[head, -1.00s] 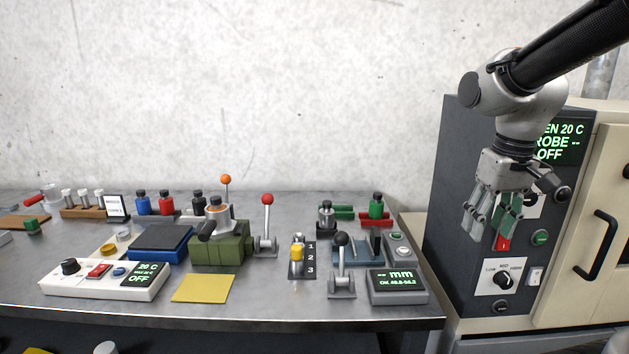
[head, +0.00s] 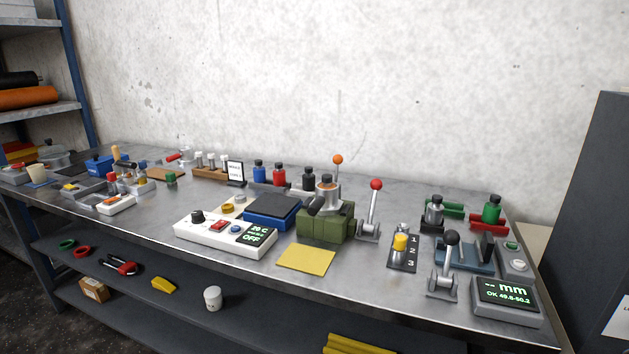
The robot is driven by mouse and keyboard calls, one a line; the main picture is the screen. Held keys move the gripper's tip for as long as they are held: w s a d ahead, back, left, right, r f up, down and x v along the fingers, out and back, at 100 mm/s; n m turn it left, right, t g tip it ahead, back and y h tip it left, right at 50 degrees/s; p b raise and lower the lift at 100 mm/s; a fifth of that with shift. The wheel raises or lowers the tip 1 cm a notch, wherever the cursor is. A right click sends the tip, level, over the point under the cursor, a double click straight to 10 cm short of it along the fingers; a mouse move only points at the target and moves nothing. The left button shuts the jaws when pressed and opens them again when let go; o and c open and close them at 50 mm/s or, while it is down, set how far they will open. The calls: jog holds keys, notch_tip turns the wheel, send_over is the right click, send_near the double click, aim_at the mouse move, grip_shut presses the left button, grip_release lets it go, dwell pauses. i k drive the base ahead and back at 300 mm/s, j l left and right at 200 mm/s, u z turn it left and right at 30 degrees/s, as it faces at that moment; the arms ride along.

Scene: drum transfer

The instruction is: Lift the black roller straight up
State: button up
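A black roller (head: 18,79) lies on its side on a shelf of the rack at the far left, cut off by the picture's left edge. An orange roller (head: 28,97) lies in front of it on the same shelf and hides its lower part. My gripper and arm are outside the picture, so the gripper's state does not show.
The blue-posted rack (head: 75,65) stands behind the left end of the long metal workbench (head: 200,275). The bench holds many tools, levers and bottles. Under it, a lower shelf (head: 130,295) carries small items. A dark cabinet (head: 597,190) stands at the right edge.

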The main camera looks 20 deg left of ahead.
aim_at(308, 178)
jog(key=i+j, duration=0.1)
jog(key=j, duration=0.55)
jog(key=i+j, duration=0.1)
jog(key=j, duration=1.15)
jog(key=i+j, duration=0.15)
jog(key=j, duration=0.45)
jog(key=i+j, duration=0.1)
jog(key=j, duration=0.55)
